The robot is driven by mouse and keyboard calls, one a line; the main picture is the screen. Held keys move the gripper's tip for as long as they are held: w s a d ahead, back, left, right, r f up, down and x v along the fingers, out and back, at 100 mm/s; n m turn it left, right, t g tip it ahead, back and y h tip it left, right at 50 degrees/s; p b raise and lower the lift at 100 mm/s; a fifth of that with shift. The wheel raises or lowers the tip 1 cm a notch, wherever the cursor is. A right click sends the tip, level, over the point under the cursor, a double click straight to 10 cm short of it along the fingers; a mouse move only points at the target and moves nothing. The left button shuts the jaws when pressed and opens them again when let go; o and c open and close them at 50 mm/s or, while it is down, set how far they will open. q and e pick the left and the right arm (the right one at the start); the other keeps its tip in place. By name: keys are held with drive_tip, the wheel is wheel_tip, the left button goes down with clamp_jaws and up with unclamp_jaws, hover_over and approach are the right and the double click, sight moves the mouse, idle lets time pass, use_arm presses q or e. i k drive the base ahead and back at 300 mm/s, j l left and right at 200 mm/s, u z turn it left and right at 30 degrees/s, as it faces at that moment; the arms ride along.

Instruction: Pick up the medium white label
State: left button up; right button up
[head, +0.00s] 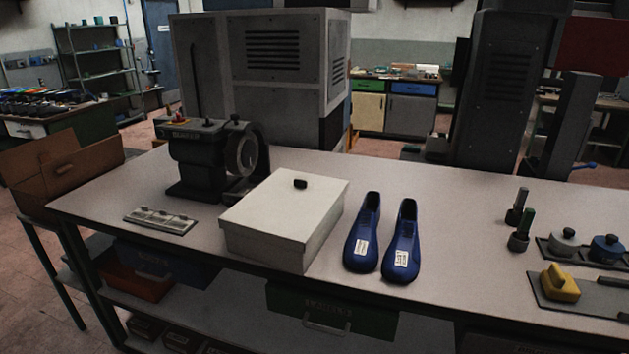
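Two blue shoe forms (366,222) and (406,225) stand side by side on the table, toes toward me. A white label (362,247) lies on the left shoe. Another white label (401,257) with dark print lies on the right shoe. I cannot tell which label is the medium one. A flat light plate (160,220) at the table's left front carries several small pieces too small to make out. Neither of my grippers is in view.
A white lidded box (284,212) with a black knob stands left of the shoes. A dark machine (207,158) is behind it. The table between is clear.

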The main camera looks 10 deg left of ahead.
sight(161, 218)
drive_tip(key=i+j+u, duration=0.25)
drive_tip(key=u, duration=0.15)
drive_tip(key=i+j+u, duration=0.25)
drive_tip(key=u, duration=0.15)
drive_tip(key=i+u, duration=0.45)
